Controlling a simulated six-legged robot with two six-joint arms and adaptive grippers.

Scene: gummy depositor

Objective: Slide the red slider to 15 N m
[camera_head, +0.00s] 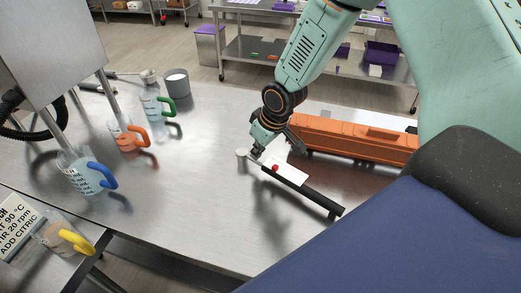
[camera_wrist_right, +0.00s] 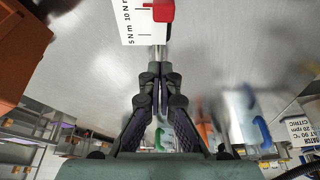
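The red slider (camera_head: 275,167) sits on the black bar of a wrench-like tool (camera_head: 318,198) on the metal table, beside its white scale card (camera_head: 292,173). In the right wrist view the slider (camera_wrist_right: 160,10) is cut by the top edge; its pointer is near the 10 N m mark, and 15 N m is out of view. My right gripper (camera_head: 256,151) is at the tool's head end, left of the slider and apart from it. Its fingers (camera_wrist_right: 160,72) are close together at the metal shaft (camera_wrist_right: 158,52); whether they grip it is unclear. My left gripper is not in view.
A long orange case (camera_head: 350,141) lies just behind the tool. Jugs with green, orange and blue handles (camera_head: 86,174) stand at the left, with a metal cup (camera_head: 177,84). The table in front of the tool is clear.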

